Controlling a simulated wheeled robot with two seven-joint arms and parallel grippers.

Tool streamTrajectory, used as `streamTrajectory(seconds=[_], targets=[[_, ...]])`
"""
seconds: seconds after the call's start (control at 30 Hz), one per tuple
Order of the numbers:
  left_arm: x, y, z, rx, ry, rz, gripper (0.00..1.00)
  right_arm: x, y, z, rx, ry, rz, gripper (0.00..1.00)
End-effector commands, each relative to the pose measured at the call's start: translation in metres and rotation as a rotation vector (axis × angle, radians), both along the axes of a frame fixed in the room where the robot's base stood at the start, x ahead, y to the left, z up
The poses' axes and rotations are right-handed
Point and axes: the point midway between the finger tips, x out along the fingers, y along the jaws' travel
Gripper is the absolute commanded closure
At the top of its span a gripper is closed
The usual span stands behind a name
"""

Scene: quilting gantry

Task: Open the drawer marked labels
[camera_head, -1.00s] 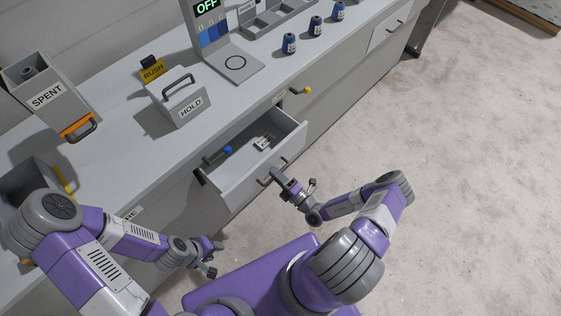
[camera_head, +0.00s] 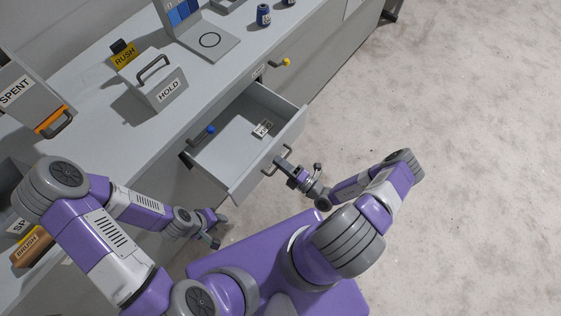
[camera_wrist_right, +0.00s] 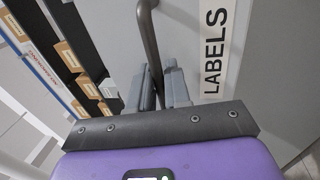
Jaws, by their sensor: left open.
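The drawer marked labels (camera_head: 218,172) stands pulled well out from the counter front, its inside in view. Its front (camera_wrist_right: 235,25) bears the LABELS sign (camera_wrist_right: 215,48) in the right wrist view. My right gripper (camera_head: 281,164) is at the drawer's bar handle (camera_wrist_right: 150,42), with one finger on each side of the bar; it appears shut on it. My left gripper (camera_head: 215,229) is open and empty, low in front of the counter, apart from the drawer.
On the counter stand the HOLD box (camera_head: 152,85), RUSH block (camera_head: 124,54) and SPENT bin (camera_head: 28,90). A yellow-ended handle (camera_head: 285,62) sticks out right of the drawer. Floor at right is clear.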

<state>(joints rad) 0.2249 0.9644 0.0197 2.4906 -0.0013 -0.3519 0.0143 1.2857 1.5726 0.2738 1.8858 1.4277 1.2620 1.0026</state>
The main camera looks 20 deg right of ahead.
Motion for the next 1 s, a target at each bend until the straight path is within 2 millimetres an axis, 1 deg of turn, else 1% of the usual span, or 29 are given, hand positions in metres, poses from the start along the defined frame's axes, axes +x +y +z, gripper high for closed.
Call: streamTrajectory(seconds=[0.03, 0.07, 0.1, 0.3, 0.4, 0.53, 0.7, 0.8, 0.9, 1.0], targets=[[0.0, 0.0, 0.0, 0.0, 0.0, 0.0, 0.57, 0.0, 0.0, 0.0, -0.001, 0.0, 0.0, 0.75], [0.0, 0.0, 0.0, 0.0, 0.0, 0.0, 0.57, 0.0, 0.0, 0.0, -0.001, 0.0, 0.0, 0.7], [0.0, 0.0, 0.0, 0.0, 0.0, 0.0, 0.57, 0.0, 0.0, 0.0, -0.001, 0.0, 0.0, 0.69], [0.0, 0.0, 0.0, 0.0, 0.0, 0.0, 0.57, 0.0, 0.0, 0.0, -0.001, 0.0, 0.0, 0.69], [0.0, 0.0, 0.0, 0.0, 0.0, 0.0, 0.57, -0.003, -0.002, -0.001, -0.001, 0.001, -0.001, 0.69], [0.0, 0.0, 0.0, 0.0, 0.0, 0.0, 0.57, -0.017, -0.01, -0.004, -0.002, 0.002, -0.002, 0.69], [0.0, 0.0, -0.001, 0.0, 0.0, 0.0, 0.57, -0.043, -0.023, -0.01, -0.003, 0.002, -0.002, 0.69], [0.0, 0.0, -0.002, 0.0, 0.0, 0.0, 0.57, -0.055, -0.029, -0.013, -0.003, 0.002, -0.001, 0.69], [0.0, 0.0, -0.002, 0.0, 0.0, 0.0, 0.57, -0.063, -0.033, -0.014, -0.001, 0.001, -0.001, 0.69], [0.0, 0.0, -0.002, 0.0, 0.0, 0.0, 0.57, -0.066, -0.034, -0.014, 0.0, 0.001, 0.0, 0.69]])
